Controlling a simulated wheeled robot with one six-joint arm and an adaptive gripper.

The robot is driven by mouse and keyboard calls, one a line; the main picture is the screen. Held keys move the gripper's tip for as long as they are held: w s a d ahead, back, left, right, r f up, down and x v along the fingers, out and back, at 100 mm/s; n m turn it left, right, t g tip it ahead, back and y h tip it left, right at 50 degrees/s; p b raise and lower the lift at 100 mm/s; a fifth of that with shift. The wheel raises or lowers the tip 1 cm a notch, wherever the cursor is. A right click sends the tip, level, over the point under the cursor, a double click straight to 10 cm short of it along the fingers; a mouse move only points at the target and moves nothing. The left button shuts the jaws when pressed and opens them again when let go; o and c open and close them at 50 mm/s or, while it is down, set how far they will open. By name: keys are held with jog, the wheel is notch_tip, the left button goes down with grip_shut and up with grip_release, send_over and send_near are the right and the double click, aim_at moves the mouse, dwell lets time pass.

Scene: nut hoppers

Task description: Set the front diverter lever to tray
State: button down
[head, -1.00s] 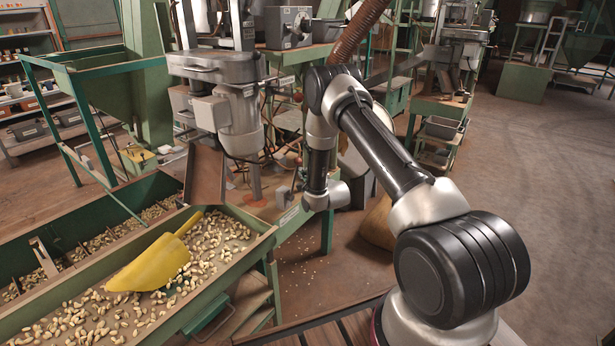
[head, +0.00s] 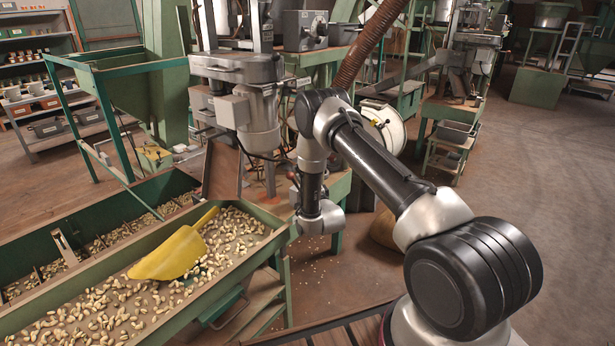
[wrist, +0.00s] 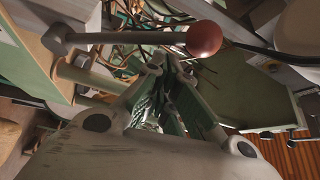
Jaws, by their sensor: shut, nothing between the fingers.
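A lever with a red ball knob (wrist: 204,38) on a grey rod (wrist: 130,38) crosses the upper part of the wrist view. The rod runs left to a round pivot on a pale housing. My gripper (wrist: 168,75) is shut and empty, with its fingertips just below the rod in the picture. I cannot tell whether they touch it. In the head view the gripper is hidden behind my wrist, beside the machine. A small red spot (head: 291,176) there may be the knob. I cannot read any lever position labels.
A green trough (head: 262,238) with nuts and a yellow scoop (head: 174,254) stands at the left. A rust-brown chute (head: 222,171) slopes down to it below a grey motor unit (head: 245,105). Open floor (head: 530,180) lies to the right.

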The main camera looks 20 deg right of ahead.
jog(key=shift+s+a+f, duration=0.2)
jog(key=shift+s+a, duration=0.1)
jog(key=shift+a, duration=0.15)
jog(key=shift+a, duration=0.1)
dwell(0.4)
